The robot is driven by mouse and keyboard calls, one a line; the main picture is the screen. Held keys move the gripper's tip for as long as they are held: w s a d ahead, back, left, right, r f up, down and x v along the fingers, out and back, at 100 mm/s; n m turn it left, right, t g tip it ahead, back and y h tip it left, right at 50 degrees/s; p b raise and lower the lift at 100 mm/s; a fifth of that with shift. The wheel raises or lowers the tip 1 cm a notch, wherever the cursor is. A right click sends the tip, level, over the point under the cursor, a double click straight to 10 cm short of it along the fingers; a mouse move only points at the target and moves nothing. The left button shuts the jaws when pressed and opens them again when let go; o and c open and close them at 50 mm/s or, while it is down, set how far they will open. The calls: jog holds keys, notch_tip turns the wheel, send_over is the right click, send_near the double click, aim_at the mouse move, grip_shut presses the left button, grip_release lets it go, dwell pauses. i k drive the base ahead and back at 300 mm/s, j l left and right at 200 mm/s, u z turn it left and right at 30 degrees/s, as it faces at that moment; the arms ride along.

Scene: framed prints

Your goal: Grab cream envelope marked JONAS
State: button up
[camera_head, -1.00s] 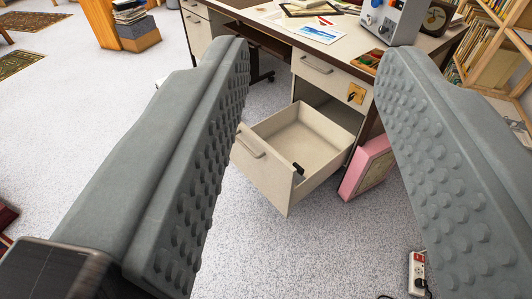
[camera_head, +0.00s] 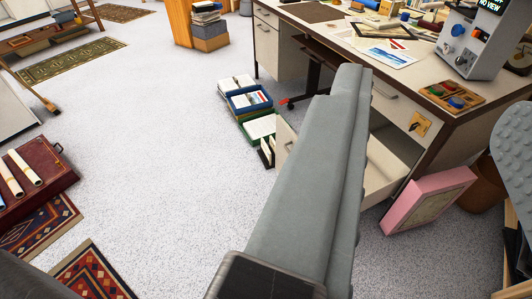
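My gripper (camera_head: 438,92) is open and empty. One grey finger stands across the middle of the view and the other shows only partly at the right edge. I cannot make out a cream envelope marked JONAS. White papers or envelopes lie in a blue tray (camera_head: 234,103) and a green tray (camera_head: 248,130) on the floor left of the desk, but no writing on them is readable.
The desk (camera_head: 450,135) carries prints, a grey device (camera_head: 470,42) and a small wooden tray (camera_head: 450,97). A pink box (camera_head: 428,198) leans near the drawer. A red case (camera_head: 40,170) with rolled papers lies at left, near patterned rugs (camera_head: 88,272). The middle floor is clear.

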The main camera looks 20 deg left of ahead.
aim_at(265, 149)
jog(key=i+j+z, duration=0.1)
jog(key=i+j, duration=0.7)
jog(key=i+j+z, duration=0.15)
jog(key=i+j, duration=0.25)
jog(key=i+j+z, duration=0.1)
jog(key=i+j, duration=0.25)
jog(key=j, duration=0.2)
jog(key=i+j+z, duration=0.1)
jog(key=i+j, duration=0.3)
jog(key=j, duration=0.15)
